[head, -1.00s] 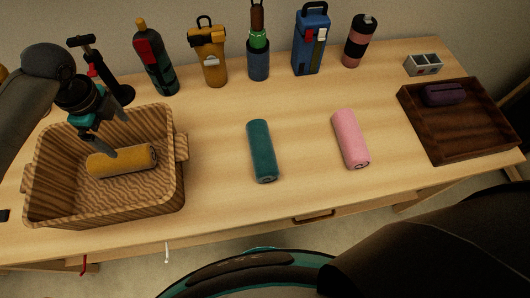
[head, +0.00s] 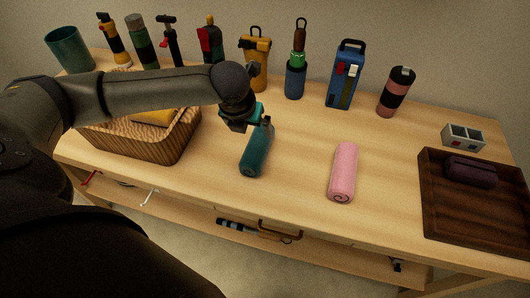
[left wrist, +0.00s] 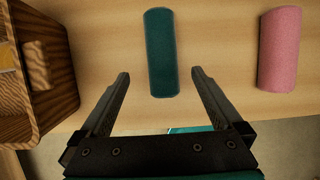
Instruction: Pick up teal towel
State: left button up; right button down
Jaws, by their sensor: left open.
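The teal towel (head: 256,154) is a rolled cylinder lying on the table, between the basket and the pink towel. My left gripper (head: 256,122) is over the far end of the teal towel in the head view and hides part of that end. In the left wrist view the teal towel (left wrist: 161,52) lies beyond and between the two fingertips of my left gripper (left wrist: 160,74). The fingers are spread wide, with nothing between them but the towel's near end, and I see no contact. My right gripper is not in view.
A pink towel (head: 343,172) lies to the right. A dark wooden tray (head: 470,215) holds a purple roll (head: 470,172). Several bottles and tools line the back. The table front is clear.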

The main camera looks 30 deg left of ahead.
pick_arm(q)
jog(key=b, duration=0.1)
send_over(257, 142)
jog(key=s, duration=0.2)
notch_tip(257, 142, down, 5)
jog(key=shift+s+d, duration=0.15)
jog(key=shift+b+x, duration=0.4)
jog(key=shift+x, duration=0.4)
jog(key=b+x, duration=0.1)
jog(key=x, duration=0.2)
jog(key=shift+d+f+b, duration=0.15)
jog(key=shift+f+b, duration=0.15)
jog(key=shift+w+f, duration=0.4)
jog(key=shift+f, duration=0.1)
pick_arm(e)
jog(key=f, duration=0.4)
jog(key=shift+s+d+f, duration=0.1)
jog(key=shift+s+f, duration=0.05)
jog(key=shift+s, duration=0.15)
pick_arm(q)
jog(key=c, duration=1.4)
